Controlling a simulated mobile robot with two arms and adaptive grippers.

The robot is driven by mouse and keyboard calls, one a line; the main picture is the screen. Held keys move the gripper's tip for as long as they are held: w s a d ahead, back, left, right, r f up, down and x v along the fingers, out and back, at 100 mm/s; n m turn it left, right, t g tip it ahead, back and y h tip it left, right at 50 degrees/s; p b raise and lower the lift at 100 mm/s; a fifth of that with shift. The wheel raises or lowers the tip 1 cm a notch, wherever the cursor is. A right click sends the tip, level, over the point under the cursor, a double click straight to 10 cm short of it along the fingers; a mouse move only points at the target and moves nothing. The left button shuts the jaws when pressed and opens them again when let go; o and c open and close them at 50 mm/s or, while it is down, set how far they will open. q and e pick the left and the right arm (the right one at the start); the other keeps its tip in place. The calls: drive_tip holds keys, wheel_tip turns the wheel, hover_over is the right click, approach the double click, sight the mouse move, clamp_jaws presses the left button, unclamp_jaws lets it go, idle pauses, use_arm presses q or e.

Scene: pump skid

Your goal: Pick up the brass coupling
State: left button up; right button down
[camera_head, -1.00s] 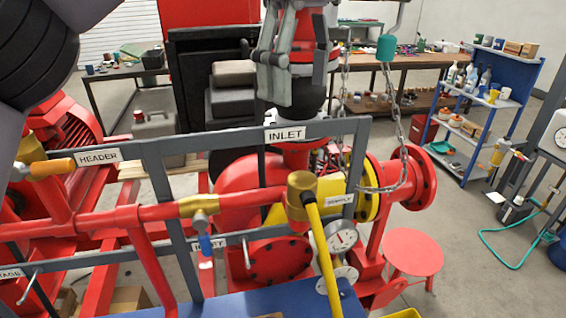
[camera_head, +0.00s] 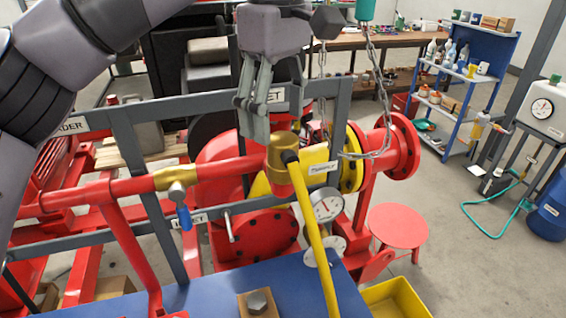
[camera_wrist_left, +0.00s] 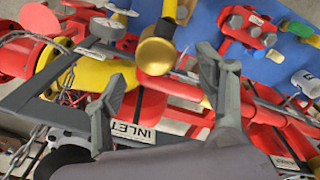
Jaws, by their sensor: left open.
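A brass fitting (camera_head: 283,149), which looks like the coupling, sits on the red pipe's right end beside the yellow bar. In the left wrist view, a round brass end (camera_wrist_left: 156,55) shows beyond the fingers. Another brass body with a blue handle (camera_head: 176,180) sits on the pipe to the left. My left gripper (camera_head: 255,112) is open and hangs just above and left of the right-hand brass fitting. In the left wrist view its two fingers (camera_wrist_left: 165,68) are spread, with nothing held between them. My right gripper is out of view.
A grey frame rail (camera_head: 200,103) with labels runs behind the red pipe (camera_head: 110,190). The yellow bar (camera_head: 318,245) slants down over a blue top (camera_head: 290,280). A gauge (camera_head: 326,205), a chain (camera_head: 380,90) and a red flange (camera_head: 403,146) stand to the right. Open floor lies further right.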

sight(282, 138)
use_arm(q)
drive_tip(key=f, duration=0.3)
drive_tip(key=f+p, duration=0.1)
drive_tip(key=shift+s+d+f, duration=0.15)
drive_tip(key=shift+d+f, duration=0.1)
drive_tip(key=shift+d, duration=0.15)
drive_tip(key=shift+f, duration=0.2)
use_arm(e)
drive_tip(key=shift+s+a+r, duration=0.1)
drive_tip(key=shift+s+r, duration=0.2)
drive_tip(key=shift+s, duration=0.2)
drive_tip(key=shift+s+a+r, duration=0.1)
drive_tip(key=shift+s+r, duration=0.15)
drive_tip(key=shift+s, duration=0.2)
use_arm(q)
drive_tip(key=shift+c, duration=0.4)
drive_tip(key=shift+c, duration=1.4)
drive_tip(key=c, duration=1.1)
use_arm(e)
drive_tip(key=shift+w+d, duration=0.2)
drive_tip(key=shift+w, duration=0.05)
